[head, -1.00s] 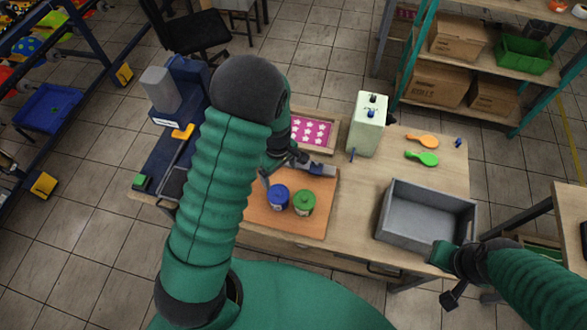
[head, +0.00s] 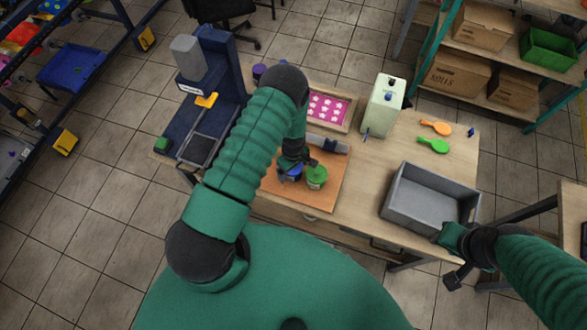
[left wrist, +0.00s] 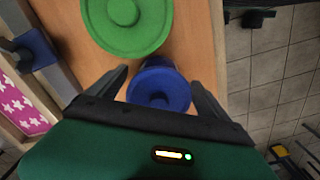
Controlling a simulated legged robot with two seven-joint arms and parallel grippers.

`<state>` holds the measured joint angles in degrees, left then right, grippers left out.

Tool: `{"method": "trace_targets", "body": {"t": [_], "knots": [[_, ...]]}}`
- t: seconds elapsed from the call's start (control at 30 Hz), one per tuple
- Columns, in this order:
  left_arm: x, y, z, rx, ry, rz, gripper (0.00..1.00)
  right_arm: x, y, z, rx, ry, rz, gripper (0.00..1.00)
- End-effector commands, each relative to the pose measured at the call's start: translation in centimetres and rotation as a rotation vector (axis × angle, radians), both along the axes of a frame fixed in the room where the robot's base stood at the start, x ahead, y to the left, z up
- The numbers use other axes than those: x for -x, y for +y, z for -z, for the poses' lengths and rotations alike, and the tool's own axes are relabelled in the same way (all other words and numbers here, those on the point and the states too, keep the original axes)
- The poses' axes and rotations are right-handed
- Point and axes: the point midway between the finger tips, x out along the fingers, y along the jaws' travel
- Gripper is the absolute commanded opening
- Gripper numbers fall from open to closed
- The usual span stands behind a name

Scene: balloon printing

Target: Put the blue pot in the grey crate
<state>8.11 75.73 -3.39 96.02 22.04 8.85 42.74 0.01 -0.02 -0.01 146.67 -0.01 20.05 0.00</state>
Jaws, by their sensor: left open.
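The blue pot (head: 292,172) stands on the orange-brown board, partly hidden by my left gripper in the head view. In the left wrist view the blue pot (left wrist: 160,88) lies between the two fingers of my left gripper (left wrist: 160,82), which is open around it; I cannot tell whether they touch. In the head view my left gripper (head: 297,166) is over the pot. The grey crate (head: 430,200) is empty at the table's right. My right gripper (head: 452,280) is at the crate's front right, beyond the table edge; its jaws are too small to read.
A green pot (head: 316,177) stands right beside the blue pot; it also shows in the left wrist view (left wrist: 125,22). A pale green box (head: 385,105), an orange paddle (head: 436,128) and a green paddle (head: 433,146) are behind the crate. A navy machine (head: 205,110) stands at left.

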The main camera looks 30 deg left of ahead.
Motion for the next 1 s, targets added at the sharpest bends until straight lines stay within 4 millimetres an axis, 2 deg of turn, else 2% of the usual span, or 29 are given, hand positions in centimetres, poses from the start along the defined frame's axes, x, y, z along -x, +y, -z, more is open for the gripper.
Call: {"method": "trace_targets", "body": {"t": [0.23, 0.8, 1.0], "knots": [[-0.14, 0.05, 0.41, 0.000, 0.000, 0.000, 0.88, 0.02, 0.01, 0.01, 0.000, 0.001, 0.000, 0.31], [-0.13, 0.02, 0.30, -0.001, -0.001, 0.000, 0.14, 0.01, 0.01, -0.01, 0.000, 0.001, 0.000, 0.31], [-0.14, 0.03, 0.22, -0.001, -0.001, 0.000, 0.14, 0.01, 0.01, 0.07, 0.000, 0.000, 0.000, 0.31]]}}
